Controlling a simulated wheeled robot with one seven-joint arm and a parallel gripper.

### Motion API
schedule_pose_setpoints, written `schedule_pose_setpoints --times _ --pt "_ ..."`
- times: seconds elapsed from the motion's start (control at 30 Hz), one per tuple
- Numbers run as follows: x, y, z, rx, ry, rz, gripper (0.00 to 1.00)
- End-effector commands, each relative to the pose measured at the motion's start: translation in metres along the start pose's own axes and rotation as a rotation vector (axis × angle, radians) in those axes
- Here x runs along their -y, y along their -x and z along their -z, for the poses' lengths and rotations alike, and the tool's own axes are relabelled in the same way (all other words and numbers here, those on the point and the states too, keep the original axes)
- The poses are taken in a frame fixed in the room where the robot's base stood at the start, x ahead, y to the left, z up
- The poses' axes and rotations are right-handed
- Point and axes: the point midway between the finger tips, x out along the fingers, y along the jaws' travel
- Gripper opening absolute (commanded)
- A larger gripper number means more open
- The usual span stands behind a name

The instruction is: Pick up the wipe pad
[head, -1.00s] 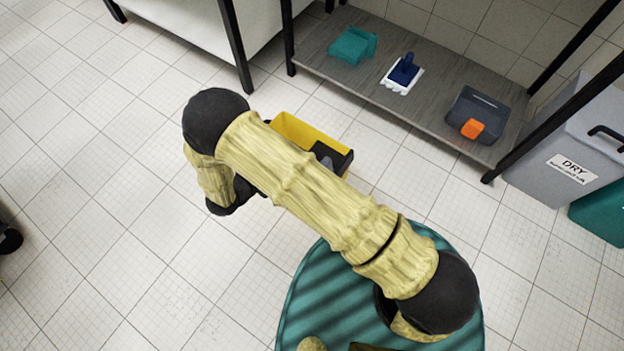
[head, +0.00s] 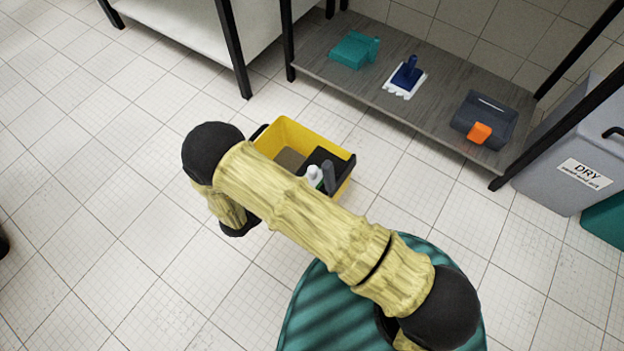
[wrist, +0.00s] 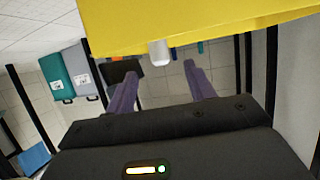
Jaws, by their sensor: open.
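The wipe pad appears to be the white pad with a blue upright handle (head: 406,76). It lies on the grey shelf (head: 350,85) in the head view, between a teal item and a dark tray. My gripper (wrist: 160,72) shows in the wrist view with its two purple fingers wide apart and nothing between them. In the head view my arm hides the gripper, which is well away from the pad. I cannot clearly make out the pad in the wrist view.
A teal item (head: 354,50) and a dark tray with an orange part (head: 484,118) flank the pad. A yellow caddy (head: 284,132) holds bottles. Black shelf posts (head: 233,50) and a grey DRY bin (head: 560,150) stand nearby. A yellow surface (wrist: 200,25) tops the wrist view.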

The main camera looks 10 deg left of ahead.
Motion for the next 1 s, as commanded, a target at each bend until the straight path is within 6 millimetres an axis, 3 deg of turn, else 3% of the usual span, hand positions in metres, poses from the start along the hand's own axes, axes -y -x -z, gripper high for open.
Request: schedule_pose_setpoints --times 0.3,0.77,1.0 --pt "0.000 -0.054 -0.003 0.000 0.000 0.000 0.54" --pt "0.000 -0.061 -0.001 0.000 0.001 0.001 0.54" --pt "0.000 -0.082 -0.004 0.000 0.000 0.001 0.54"
